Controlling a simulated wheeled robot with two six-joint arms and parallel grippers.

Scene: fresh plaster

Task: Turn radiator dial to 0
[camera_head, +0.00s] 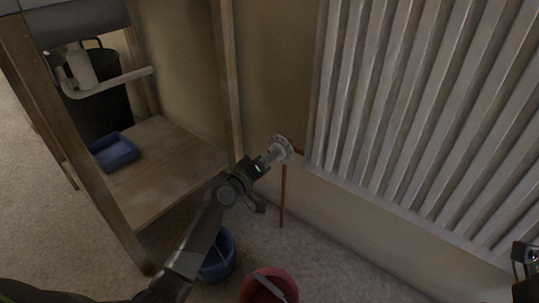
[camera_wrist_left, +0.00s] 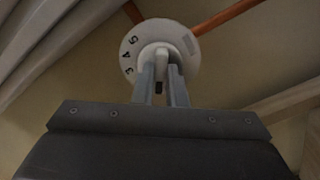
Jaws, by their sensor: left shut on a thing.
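The radiator dial (camera_head: 280,149) is a pale round disc at the lower left corner of the white radiator (camera_head: 400,110). In the left wrist view the dial (camera_wrist_left: 132,58) shows the numerals 5, 4 and 3 along its left side and a grey mark at upper right. My left gripper (camera_head: 271,157) reaches the dial from the lower left. In the left wrist view its fingers (camera_wrist_left: 162,80) are shut on the dial's central grip, hiding part of it. Part of my right arm's end (camera_head: 526,262) shows at the right edge, its fingers unclear.
A red-brown pipe (camera_head: 283,195) runs down below the dial.

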